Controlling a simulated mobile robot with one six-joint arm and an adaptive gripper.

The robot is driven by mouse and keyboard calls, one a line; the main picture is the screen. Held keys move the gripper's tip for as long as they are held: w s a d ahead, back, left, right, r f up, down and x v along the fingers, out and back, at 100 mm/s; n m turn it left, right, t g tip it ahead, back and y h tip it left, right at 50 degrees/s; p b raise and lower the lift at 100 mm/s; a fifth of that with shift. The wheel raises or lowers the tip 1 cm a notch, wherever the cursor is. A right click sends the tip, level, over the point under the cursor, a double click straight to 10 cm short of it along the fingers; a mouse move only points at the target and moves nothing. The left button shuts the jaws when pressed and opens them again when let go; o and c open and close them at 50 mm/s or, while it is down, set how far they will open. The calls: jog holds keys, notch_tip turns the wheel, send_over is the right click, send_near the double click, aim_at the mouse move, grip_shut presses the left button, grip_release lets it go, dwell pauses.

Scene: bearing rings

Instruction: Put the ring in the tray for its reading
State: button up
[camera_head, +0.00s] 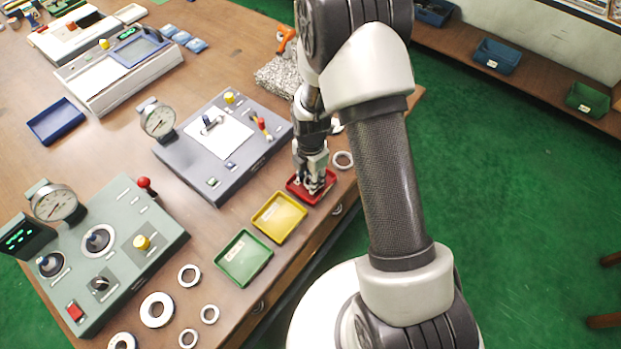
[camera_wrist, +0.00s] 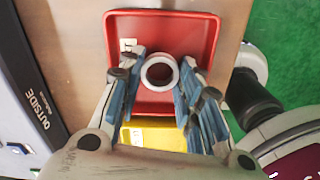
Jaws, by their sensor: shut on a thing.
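My gripper (camera_wrist: 162,62) is shut on a pale metal ring (camera_wrist: 145,75), which sits between its blue fingertips. The ring is over the red tray (camera_wrist: 205,24); I cannot tell whether it touches the tray floor. In the head view my gripper (camera_head: 314,186) reaches down over the red tray (camera_head: 293,188) and mostly hides the ring. The yellow tray (camera_head: 278,217) and green tray (camera_head: 244,258) stand in a row towards the front left. A grey gauge unit (camera_head: 185,158) with a round dial (camera_head: 158,119) stands left of the trays; its reading is too small to tell.
A loose ring (camera_head: 343,160) lies beside the red tray. Several other rings (camera_head: 157,310) lie at the front. A green-grey console (camera_head: 125,235) with a dial stands at left. A blue tray (camera_head: 56,121) lies farther back. The table edge runs close right of the trays.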

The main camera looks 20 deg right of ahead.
jog(key=o, duration=0.9)
jog(key=shift+f, duration=0.2)
jog(key=shift+c, duration=0.2)
notch_tip(320, 180, up, 21)
jog(key=s+m+t+p, duration=0.1)
jog(key=s+m+p, duration=0.1)
jog(key=m+p, duration=0.2)
jog(key=s+r+m+t, duration=0.3)
jog(key=s+r+m, duration=1.4)
jog(key=s+m, duration=0.2)
jog(key=shift+s+r+t, duration=0.15)
jog(key=shift+s+t, duration=0.05)
jog(key=shift+t, duration=0.1)
